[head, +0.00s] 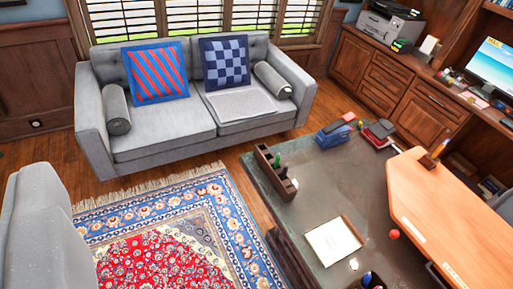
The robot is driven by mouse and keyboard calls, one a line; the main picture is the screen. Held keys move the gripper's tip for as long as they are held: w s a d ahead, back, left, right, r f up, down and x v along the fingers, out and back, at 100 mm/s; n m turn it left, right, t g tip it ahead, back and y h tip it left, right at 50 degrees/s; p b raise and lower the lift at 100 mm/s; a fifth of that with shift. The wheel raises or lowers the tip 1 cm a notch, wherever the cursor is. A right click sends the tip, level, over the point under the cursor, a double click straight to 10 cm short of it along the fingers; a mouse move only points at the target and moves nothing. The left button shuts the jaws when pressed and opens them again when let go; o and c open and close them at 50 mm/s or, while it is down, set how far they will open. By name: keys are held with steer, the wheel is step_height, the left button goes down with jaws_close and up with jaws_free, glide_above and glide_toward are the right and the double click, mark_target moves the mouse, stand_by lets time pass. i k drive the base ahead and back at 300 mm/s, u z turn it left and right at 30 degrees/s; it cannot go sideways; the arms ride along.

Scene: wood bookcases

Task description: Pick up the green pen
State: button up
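A small green item (284,172) stands in a dark wooden desk organizer (264,160) on the dark table. It may be the green pen, but it is too small to tell for sure. A dark item stands beside it in the organizer. A dark blue cup (371,281) with pen-like items is cut off at the bottom edge; their colours are unclear. My gripper is not in view.
The dark table (310,205) also holds a notepad (332,241), a blue stapler-like object (335,131) and a small red ball (394,234). An orange-wood desk (450,215) adjoins it at right. A grey sofa (165,135) stands behind; a patterned rug (215,200) covers the left floor.

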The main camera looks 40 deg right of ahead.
mark_target(277, 159)
steer(key=z, duration=0.55)
steer(key=i, duration=1.35)
steer(key=z, duration=0.85)
steer(key=k, duration=0.6)
steer(key=z, duration=0.2)
steer(key=i, duration=0.7)
steer(key=u, duration=0.15)
